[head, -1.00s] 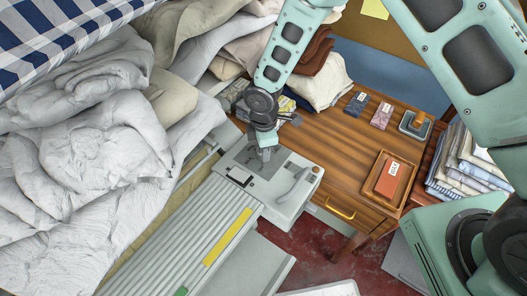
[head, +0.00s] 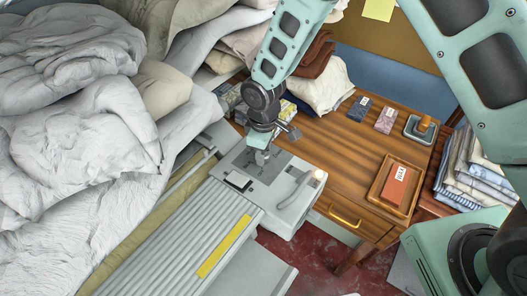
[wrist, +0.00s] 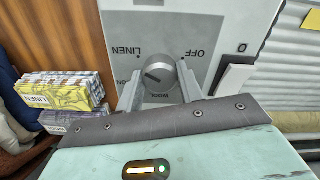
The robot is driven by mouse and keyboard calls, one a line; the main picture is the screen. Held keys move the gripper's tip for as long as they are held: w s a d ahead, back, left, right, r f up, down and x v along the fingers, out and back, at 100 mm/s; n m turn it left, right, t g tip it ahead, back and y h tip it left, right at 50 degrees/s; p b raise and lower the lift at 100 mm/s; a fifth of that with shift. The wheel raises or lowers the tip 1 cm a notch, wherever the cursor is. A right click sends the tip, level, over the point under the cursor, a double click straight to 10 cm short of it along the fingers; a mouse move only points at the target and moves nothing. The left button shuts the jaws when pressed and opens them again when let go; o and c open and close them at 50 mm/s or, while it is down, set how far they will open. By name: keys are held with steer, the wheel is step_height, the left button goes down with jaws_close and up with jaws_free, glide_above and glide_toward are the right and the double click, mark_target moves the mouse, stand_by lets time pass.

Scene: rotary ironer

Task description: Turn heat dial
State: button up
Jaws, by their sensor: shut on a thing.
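The heat dial (wrist: 162,78) is a round grey knob on the ironer's grey control panel (wrist: 215,22). Its dark pointer mark is toward the left in the wrist view. Printed labels read LINEN, OFF and WOOL; another at the left is partly hidden by a finger. My gripper (wrist: 160,88) has one finger on each side of the dial and is shut on it. In the head view, my gripper (head: 262,156) points down at the panel end of the ironer (head: 300,205), and the dial is hidden there.
A wooden desk (head: 345,150) stands right of the ironer, with a tray (head: 378,201) holding a red book, small packets and a stamp. LINEN boxes (wrist: 66,100) lie close left of my gripper. White bedding (head: 70,130) fills the left. Folded cloths (head: 470,170) are stacked at right.

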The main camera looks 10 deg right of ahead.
stand_by(0.4)
steer(key=o, duration=1)
steer(key=shift+r, duration=0.1)
step_height(320, 180, up, 17)
steer(key=b, duration=0.3)
steer(key=shift+r, duration=0.15)
